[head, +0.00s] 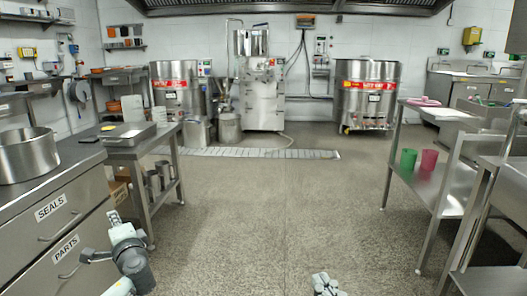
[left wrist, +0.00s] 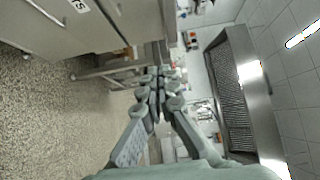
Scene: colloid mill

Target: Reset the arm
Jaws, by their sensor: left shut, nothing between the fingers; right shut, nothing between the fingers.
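My left gripper (head: 113,217) is at the lower left of the head view, in front of the drawer cabinet, and points away from me. In the left wrist view the fingers of this left gripper (left wrist: 157,82) come together with nothing between them. My right gripper (head: 323,283) shows only in part at the bottom edge of the head view, over open floor. It is shut and holds nothing that I can see. Both grippers are apart from the furniture in the head view.
A drawer cabinet (head: 60,226) labelled SEALS and PARTS stands close on the left, with a steel pot (head: 26,155) on it. A steel table (head: 150,152) stands behind. A shelf table with green (head: 408,159) and pink (head: 429,161) cups is right. The middle floor is clear.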

